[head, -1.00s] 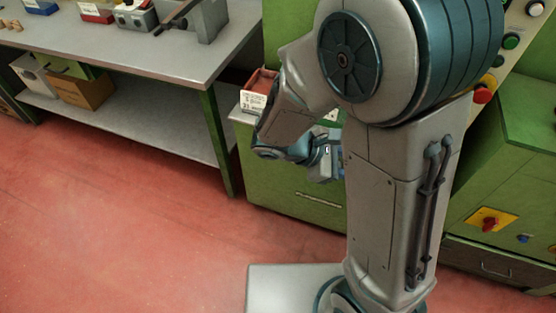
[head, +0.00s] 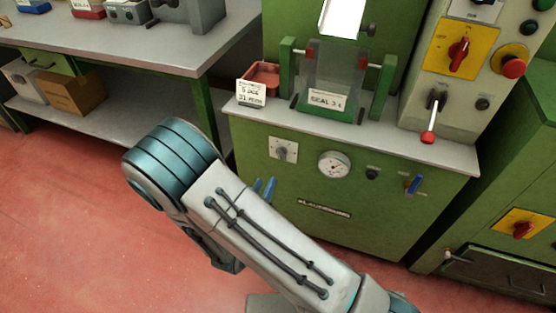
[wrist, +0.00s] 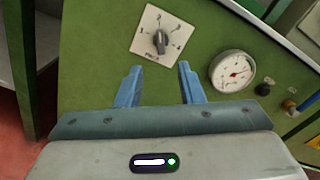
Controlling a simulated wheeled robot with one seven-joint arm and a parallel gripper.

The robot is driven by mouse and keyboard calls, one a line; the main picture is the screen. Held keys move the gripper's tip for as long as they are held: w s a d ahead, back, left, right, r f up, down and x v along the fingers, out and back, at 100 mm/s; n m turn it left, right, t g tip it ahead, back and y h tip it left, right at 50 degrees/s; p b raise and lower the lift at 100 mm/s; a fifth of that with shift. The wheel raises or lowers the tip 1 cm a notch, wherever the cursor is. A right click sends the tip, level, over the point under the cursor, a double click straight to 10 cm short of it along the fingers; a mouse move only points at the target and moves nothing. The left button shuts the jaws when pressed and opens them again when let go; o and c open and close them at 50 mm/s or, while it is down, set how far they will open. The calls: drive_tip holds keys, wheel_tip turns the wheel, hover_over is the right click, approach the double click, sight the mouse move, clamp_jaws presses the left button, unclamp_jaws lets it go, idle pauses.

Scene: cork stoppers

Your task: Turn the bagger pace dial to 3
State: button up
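The bagger pace dial (head: 283,149) is a dark knob on a square white plate on the green machine's front panel. In the wrist view the dial (wrist: 160,41) shows several numbers around it and a "Pace" label. Its knob points roughly upward, seemingly near the 2; the exact setting is hard to read. My gripper (wrist: 160,66) is open and empty, its two blue fingers apart below the dial plate in that view. In the head view only the finger tips of my gripper (head: 264,185) show past my arm, below the dial and not visibly touching it.
A round gauge (head: 334,165) sits right of the dial, with a black knob (head: 372,173) and blue-handled valve (head: 414,184) beyond. A red tray (head: 262,76) and sealing unit (head: 335,85) stand above. A grey workbench (head: 180,55) is at left.

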sight(279, 155)
drive_tip(key=b+x, duration=0.2)
drive_tip(key=x, duration=0.9)
drive_tip(key=shift+w+d, duration=0.1)
drive_tip(key=shift+w, duration=0.25)
drive_tip(key=shift+c, duration=0.3)
drive_tip(key=c, duration=0.6)
